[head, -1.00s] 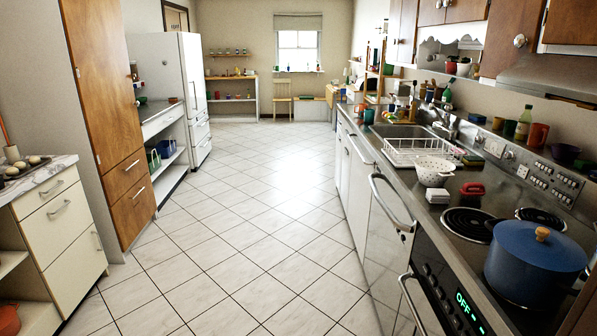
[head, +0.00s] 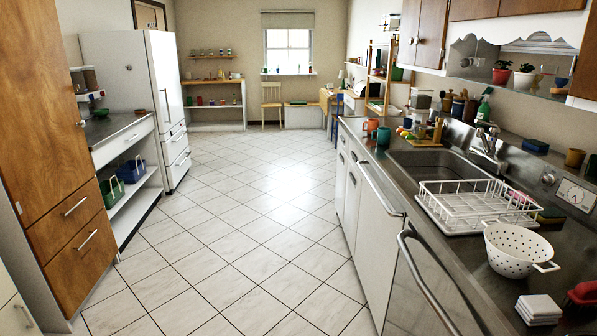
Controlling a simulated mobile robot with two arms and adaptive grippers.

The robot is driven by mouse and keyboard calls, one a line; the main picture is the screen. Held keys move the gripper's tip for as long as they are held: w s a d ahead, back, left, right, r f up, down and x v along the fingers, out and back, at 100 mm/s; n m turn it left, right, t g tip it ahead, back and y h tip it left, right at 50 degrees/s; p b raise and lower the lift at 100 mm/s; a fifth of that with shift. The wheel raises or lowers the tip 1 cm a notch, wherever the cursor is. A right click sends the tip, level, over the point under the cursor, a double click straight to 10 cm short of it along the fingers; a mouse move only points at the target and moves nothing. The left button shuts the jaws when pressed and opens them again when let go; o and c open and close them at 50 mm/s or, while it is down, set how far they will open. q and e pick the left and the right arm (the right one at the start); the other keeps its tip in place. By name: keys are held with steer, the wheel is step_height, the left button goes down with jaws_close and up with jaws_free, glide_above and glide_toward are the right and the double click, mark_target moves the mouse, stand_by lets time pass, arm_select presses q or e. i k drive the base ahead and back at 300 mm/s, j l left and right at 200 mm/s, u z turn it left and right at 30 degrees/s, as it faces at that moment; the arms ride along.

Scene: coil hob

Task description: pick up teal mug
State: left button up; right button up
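No part of my left or right gripper shows in the head view.
The sink (head: 432,159), a white dish rack (head: 477,205), a white colander (head: 519,249) and white square pieces (head: 538,308) line the counter toward me. The tiled floor (head: 230,230) is clear. A wooden cabinet (head: 45,120) and white fridge (head: 125,100) stand left.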

mark_target(383, 136)
steer(key=i+z, duration=0.1)
steer(key=i, duration=0.8)
steer(key=i+j+z, duration=0.1)
steer(key=i, duration=0.85)
steer(key=j, duration=0.1)
